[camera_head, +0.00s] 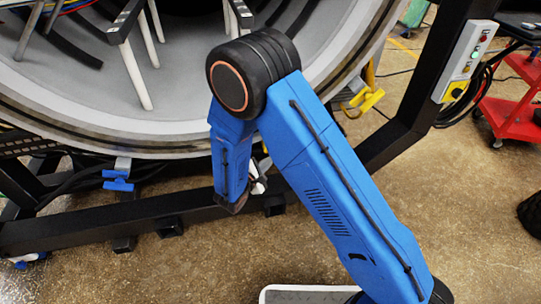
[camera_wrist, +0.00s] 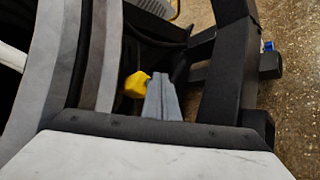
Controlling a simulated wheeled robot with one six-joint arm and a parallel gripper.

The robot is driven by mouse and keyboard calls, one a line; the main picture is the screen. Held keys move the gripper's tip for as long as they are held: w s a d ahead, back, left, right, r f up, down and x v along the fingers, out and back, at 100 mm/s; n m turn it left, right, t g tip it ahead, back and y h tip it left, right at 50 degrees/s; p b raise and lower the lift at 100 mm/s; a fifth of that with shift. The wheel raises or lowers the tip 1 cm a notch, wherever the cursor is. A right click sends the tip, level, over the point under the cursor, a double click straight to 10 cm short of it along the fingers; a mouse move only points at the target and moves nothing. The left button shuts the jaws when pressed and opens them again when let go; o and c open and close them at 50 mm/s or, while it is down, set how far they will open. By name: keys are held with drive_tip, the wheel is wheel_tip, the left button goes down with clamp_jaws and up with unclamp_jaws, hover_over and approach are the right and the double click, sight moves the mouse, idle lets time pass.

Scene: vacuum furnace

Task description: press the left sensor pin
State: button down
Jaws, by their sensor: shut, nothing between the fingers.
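I cannot make out the left sensor pin for certain in either view. In the wrist view my gripper (camera_wrist: 162,97) shows as two grey fingers shut together and empty. A yellow part (camera_wrist: 136,85) shows just left of the fingers, between the furnace rim and the black frame; I cannot tell whether they touch. In the head view my blue arm hides most of my gripper, low in front of the furnace. A blue clamp (camera_head: 118,176) sits under the rim at left, and a yellow clamp (camera_head: 368,98) sits at the rim's right side.
The round furnace rim (camera_head: 100,138) fills the upper left, with white rods inside. A black frame (camera_head: 75,232) runs below it and rises at right. A control box with buttons (camera_head: 466,62) is on the upright. A red cart (camera_head: 508,112) stands at far right.

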drive_tip(key=shift+w+a, duration=0.3)
drive_tip(key=shift+w, duration=0.45)
idle(1.4)
drive_tip(key=shift+s, duration=0.1)
drive_tip(key=shift+s+d, duration=0.2)
drive_tip(key=shift+s, duration=0.3)
drive_tip(key=shift+s+d, duration=0.15)
drive_tip(key=shift+s, duration=0.35)
drive_tip(key=s+d, duration=0.1)
drive_tip(key=s, duration=0.4)
drive_tip(key=shift+s+d, duration=0.35)
drive_tip(key=shift+s, duration=0.05)
